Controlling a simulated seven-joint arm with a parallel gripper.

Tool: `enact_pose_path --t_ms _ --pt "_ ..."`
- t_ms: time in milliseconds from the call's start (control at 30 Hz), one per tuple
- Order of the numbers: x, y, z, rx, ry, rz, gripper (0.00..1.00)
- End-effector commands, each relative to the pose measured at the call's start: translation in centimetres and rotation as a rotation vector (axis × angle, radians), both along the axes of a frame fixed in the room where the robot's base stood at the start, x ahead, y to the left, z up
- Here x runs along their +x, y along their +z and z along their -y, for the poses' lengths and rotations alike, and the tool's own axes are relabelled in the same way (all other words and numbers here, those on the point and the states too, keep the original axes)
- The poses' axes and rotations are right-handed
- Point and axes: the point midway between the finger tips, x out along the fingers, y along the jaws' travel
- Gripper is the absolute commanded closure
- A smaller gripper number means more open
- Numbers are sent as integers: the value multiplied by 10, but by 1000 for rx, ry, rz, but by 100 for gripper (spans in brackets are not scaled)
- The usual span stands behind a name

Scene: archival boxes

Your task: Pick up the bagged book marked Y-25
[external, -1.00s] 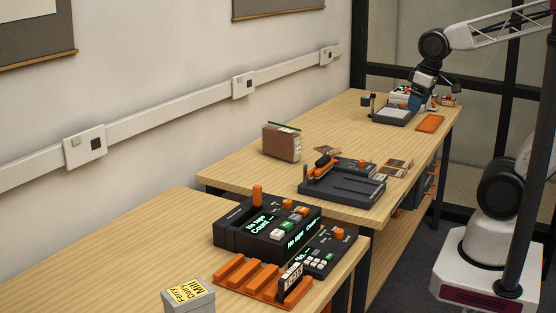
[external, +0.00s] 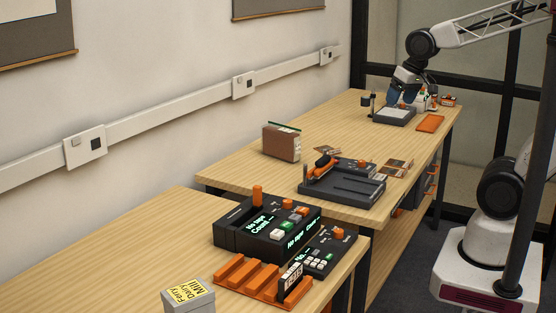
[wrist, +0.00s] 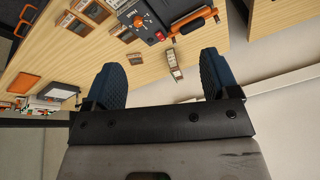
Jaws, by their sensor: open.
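No marking Y-25 can be read in either view, so I cannot tell which item is that bagged book. Small flat brown packets lie on the far table in the external view, one pair (external: 397,164) near the front edge and another (external: 327,149) further back. My gripper (external: 403,90) is over the far end of that table. In the wrist view my gripper (wrist: 160,75) has its two blue fingers wide apart, with nothing between them.
A grey-topped scale-like device (external: 394,115) stands below my gripper, with an orange mat (external: 430,123) to its right. A dark device with an orange handle (external: 340,182) and a brown box (external: 281,143) stand nearer the camera. Bare tabletop lies between.

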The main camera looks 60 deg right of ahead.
Motion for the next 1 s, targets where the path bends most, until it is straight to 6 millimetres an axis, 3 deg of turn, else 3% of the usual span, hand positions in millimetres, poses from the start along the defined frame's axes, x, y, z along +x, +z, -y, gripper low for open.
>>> enact_pose_path --t_ms 467,1000 --pt "122 -17 15 322 -678 210 19" --pt "246 -70 44 845 -1382 398 19"
